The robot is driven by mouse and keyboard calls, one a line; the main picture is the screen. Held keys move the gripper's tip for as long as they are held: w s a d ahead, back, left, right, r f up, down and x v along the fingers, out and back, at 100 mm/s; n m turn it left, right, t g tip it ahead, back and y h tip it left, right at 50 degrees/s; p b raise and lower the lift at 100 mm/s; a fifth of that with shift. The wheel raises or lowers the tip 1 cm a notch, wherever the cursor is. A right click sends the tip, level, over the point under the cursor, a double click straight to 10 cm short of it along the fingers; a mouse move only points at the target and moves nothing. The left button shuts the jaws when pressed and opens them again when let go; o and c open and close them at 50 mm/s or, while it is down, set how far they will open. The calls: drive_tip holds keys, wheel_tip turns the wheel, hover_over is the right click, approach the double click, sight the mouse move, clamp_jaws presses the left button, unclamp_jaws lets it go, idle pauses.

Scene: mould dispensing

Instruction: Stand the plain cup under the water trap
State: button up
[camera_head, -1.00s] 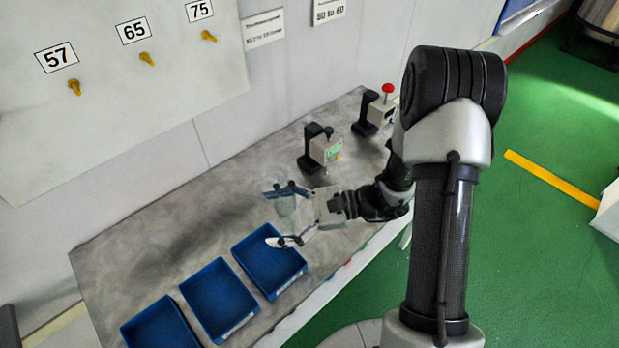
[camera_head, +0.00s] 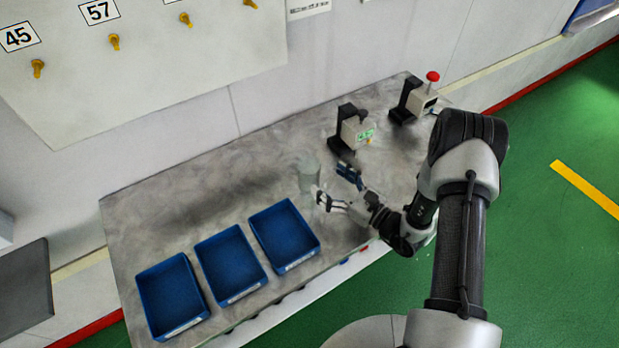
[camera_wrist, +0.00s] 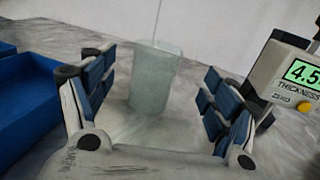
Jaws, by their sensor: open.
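The plain cup (camera_head: 307,174) is pale and translucent and stands upright on the grey bench. My gripper (camera_head: 330,179) is open, just right of the cup in the head view, with its fingers pointing towards it. In the wrist view the cup (camera_wrist: 152,80) shows upright between the two spread blue-padded fingers (camera_wrist: 158,88), a little ahead of them, with a gap on each side. Nothing is held. I cannot make out a water trap in either view.
Several blue trays line the bench front, the nearest (camera_head: 317,247) just below the cup. A thickness gauge (camera_head: 352,130) stands behind my gripper; it also shows at right in the wrist view (camera_wrist: 285,75). A red-topped device (camera_head: 415,100) stands farther right. The bench's left rear is clear.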

sight(301, 160)
drive_tip(key=b+x, duration=0.1)
drive_tip(key=x, duration=0.7)
drive_tip(key=shift+s+a+r, duration=0.1)
drive_tip(key=shift+a, duration=0.05)
drive_tip(key=shift+c, duration=0.5)
drive_tip(key=c, duration=1.1)
drive_tip(key=shift+o, duration=0.2)
drive_tip(key=shift+r, duration=0.15)
